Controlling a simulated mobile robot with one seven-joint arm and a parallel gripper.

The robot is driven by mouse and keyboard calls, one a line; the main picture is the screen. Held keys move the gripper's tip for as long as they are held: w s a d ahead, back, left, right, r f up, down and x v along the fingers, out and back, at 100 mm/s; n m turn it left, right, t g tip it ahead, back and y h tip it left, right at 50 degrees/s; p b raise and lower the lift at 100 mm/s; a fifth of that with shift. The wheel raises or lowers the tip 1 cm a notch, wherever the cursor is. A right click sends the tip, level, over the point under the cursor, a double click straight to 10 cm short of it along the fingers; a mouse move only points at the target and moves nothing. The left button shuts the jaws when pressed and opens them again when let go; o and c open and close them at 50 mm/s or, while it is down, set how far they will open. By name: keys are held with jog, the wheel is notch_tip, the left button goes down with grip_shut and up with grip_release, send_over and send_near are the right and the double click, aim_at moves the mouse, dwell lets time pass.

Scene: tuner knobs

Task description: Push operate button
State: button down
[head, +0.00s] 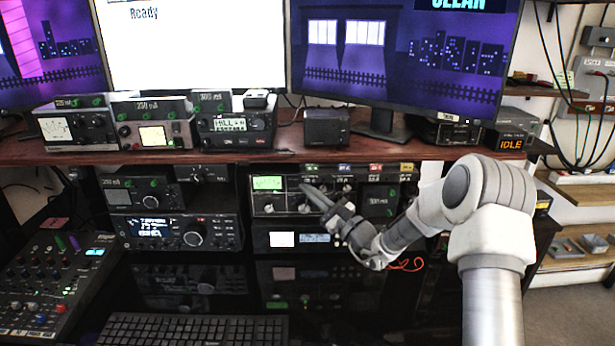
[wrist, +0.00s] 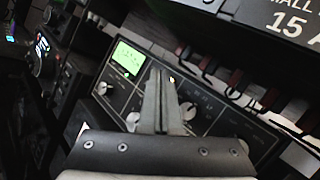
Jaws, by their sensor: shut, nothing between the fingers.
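The tuner (head: 285,208) sits on the shelf under the desk top, with a lit green meter (head: 267,183) and several pale knobs. In the wrist view its dark front panel (wrist: 118,100) is tilted, and its green meter (wrist: 128,58) is at upper left. My gripper (head: 304,187) is shut and empty, with its fingertips in front of the panel, right of the meter. In the wrist view the closed fingers (wrist: 163,75) cover part of the panel. A small yellowish spot (wrist: 172,80) shows beside the fingertips. I cannot tell whether they touch the panel, nor make out a label reading operate.
The wooden desk top (head: 250,155) runs just above the tuner. A row of hanging switches or tags (wrist: 235,82) is close to the right of my fingers. Another radio unit (head: 180,232) stands left of the tuner, and a keyboard (head: 195,330) lies below.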

jog(key=shift+w, duration=0.2)
dwell(0.5)
jog(key=shift+w, duration=0.25)
jog(key=shift+w, duration=0.1)
dwell(0.4)
jog(key=shift+s, duration=0.6)
jog(key=shift+s, duration=3)
